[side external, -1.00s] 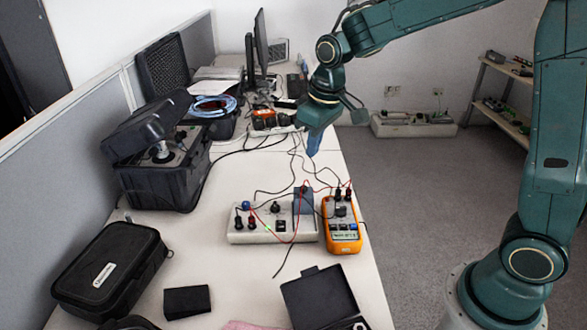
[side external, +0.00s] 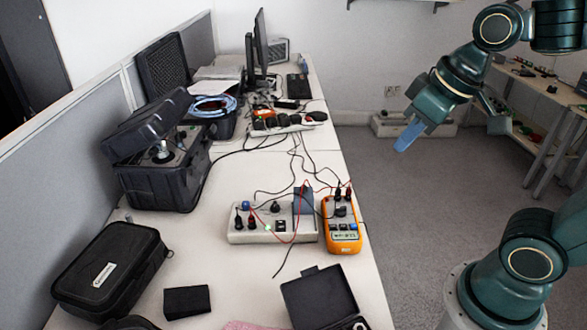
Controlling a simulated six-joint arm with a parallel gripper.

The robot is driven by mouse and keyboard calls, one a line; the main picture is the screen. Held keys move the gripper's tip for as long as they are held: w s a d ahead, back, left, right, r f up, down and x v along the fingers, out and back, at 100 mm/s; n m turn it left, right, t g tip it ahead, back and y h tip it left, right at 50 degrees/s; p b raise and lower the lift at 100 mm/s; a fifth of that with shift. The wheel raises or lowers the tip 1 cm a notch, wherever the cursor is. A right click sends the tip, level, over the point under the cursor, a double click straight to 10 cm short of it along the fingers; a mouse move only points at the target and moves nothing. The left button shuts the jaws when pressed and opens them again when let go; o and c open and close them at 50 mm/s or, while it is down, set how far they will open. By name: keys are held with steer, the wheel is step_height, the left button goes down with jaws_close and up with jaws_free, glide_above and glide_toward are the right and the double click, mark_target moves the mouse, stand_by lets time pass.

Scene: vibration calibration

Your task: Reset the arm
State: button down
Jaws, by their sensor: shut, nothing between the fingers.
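My gripper (side external: 406,139) is at the upper right, out over the floor beyond the table's right edge. Its blue fingers are shut with nothing between them and point down and to the left. It is apart from everything on the table (side external: 235,185). My arm reaches in from the right side of the view, and part of it is outside the picture.
On the table stand an orange multimeter (side external: 343,232), a white terminal box (side external: 255,234) with cables, an open black case (side external: 158,170) and a closed black case (side external: 108,270). Monitors (side external: 260,45) stand at the back. Shelves (side external: 545,95) stand right, behind my arm.

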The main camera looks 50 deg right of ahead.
steer(key=shift+t, duration=0.4)
steer(key=shift+s+f, duration=0.2)
steer(key=shift+s, duration=1.1)
steer(key=shift+s+f, duration=0.2)
steer(key=shift+s, duration=1.05)
